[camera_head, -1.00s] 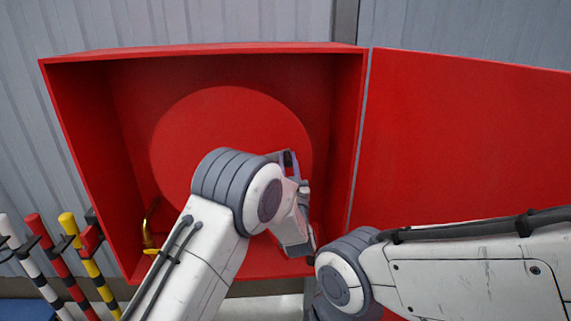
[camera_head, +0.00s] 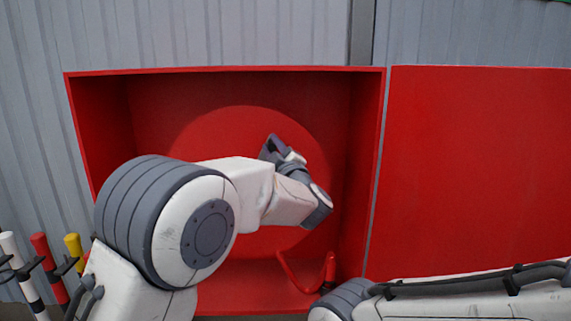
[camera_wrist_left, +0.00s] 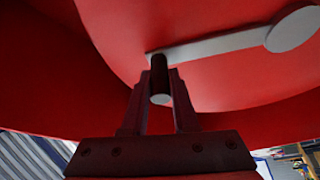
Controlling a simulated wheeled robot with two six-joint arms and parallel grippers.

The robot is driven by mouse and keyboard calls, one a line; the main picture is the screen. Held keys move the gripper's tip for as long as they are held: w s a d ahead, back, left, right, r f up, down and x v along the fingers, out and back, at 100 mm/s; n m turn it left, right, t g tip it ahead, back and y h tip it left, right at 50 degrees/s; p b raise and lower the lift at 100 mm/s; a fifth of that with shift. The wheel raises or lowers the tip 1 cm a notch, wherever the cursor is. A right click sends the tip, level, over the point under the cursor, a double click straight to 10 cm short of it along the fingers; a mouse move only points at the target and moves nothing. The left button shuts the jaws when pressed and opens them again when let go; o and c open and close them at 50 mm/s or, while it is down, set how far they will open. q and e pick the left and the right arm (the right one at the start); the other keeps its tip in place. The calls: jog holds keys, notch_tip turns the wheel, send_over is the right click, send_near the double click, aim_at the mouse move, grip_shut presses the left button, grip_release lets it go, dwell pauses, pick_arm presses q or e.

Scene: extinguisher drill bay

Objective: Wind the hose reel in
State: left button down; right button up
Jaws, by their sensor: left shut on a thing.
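The red hose reel disc (camera_head: 215,128) is inside an open red cabinet (camera_head: 225,70). My left gripper (camera_head: 270,148) is in front of the disc, with my left arm covering much of it. In the left wrist view my left gripper (camera_wrist_left: 160,90) is shut on the dark crank handle (camera_wrist_left: 159,72), whose pale round end shows between the fingers. A grey crank arm (camera_wrist_left: 220,45) runs from the handle to a round hub (camera_wrist_left: 292,29) at the upper right. The crank is hidden in the head view. My right gripper is out of view.
A curved red hose end (camera_head: 305,284) shows at the cabinet's lower right. The open red door (camera_head: 480,150) extends right. Striped poles (camera_head: 45,262) stand in a rack at the left. My right arm lies across the lower right.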

aim_at(240, 133)
pick_arm(q)
jog(key=a+n, duration=0.1)
jog(key=a+r+n, duration=0.1)
jog(key=a+n+g+b, duration=0.1)
jog(key=a, duration=0.1)
jog(key=shift+a+r+n+y, duration=0.1)
jog(key=shift+r+n+y, duration=0.2)
jog(key=shift+n, duration=0.1)
jog(key=shift+a+r+n+g, duration=0.15)
jog(key=shift+a+n+g, duration=0.35)
jog(key=shift+a+n, duration=0.55)
jog(key=shift+a, duration=0.15)
jog(key=c, duration=0.7)
grip_release()
jog(key=b+v, duration=0.1)
jog(key=v, duration=0.9)
jog(key=shift+s, duration=0.3)
